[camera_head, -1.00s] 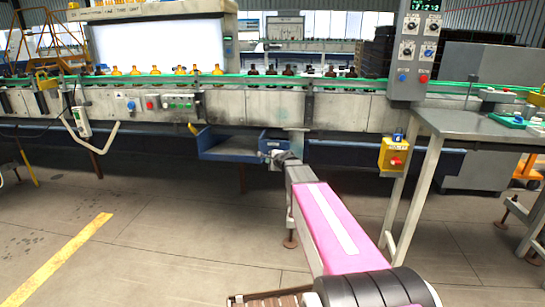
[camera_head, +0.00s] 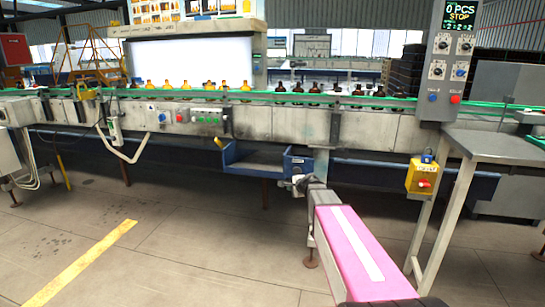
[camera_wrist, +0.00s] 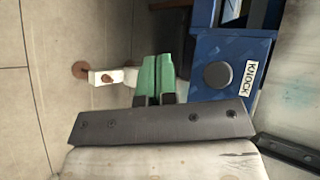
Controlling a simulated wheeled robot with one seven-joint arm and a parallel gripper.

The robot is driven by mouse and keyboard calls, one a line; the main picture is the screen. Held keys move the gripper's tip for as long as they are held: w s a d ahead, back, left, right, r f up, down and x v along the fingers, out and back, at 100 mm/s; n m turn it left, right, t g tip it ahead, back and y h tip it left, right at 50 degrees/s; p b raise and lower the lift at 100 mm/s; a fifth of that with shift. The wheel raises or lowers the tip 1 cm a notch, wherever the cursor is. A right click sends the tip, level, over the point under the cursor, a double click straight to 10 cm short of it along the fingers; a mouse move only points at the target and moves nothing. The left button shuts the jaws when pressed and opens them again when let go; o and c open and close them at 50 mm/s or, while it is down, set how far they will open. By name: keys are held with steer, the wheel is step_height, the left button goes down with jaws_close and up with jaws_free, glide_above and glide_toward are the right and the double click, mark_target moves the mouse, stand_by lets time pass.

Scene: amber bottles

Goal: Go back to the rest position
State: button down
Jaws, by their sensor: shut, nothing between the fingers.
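My gripper (camera_wrist: 155,80) shows in the wrist view with its two green fingertips closed together and nothing between them. In the head view, the end of my pink arm (camera_head: 350,250) reaches toward the conveyor line, just right of the blue bin (camera_head: 255,158). The fingertips are too small to make out there. In the wrist view, a blue panel (camera_wrist: 216,48) with a grey round part and a "KNOCK" label is right of the fingers.
Several amber bottles (camera_head: 185,86) and dark bottles (camera_head: 315,90) stand along the conveyor (camera_head: 280,122). A control post (camera_head: 447,60) and a grey table (camera_head: 495,146) with a yellow switch box (camera_head: 422,176) are on the right. Open floor (camera_head: 200,230) lies at lower left.

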steer(key=s+f+n+g+h, duration=0.1)
steer(key=s+f+n+g, duration=0.2)
steer(key=s, duration=0.7)
steer(key=s+d+f+n+g+h, duration=0.1)
steer(key=s+f+n+g, duration=0.3)
steer(key=s, duration=0.7)
steer(key=s+d+f+n+g+h, duration=0.1)
steer(key=s+f+n+g+h, duration=0.2)
steer(key=s+n, duration=0.4)
steer(key=s+f, duration=0.1)
steer(key=s, duration=0.2)
steer(key=shift+s+f+n+g, duration=0.15)
steer(key=shift+s+n+g, duration=0.1)
steer(key=shift+n+g, duration=0.05)
steer(key=shift+d, duration=0.2)
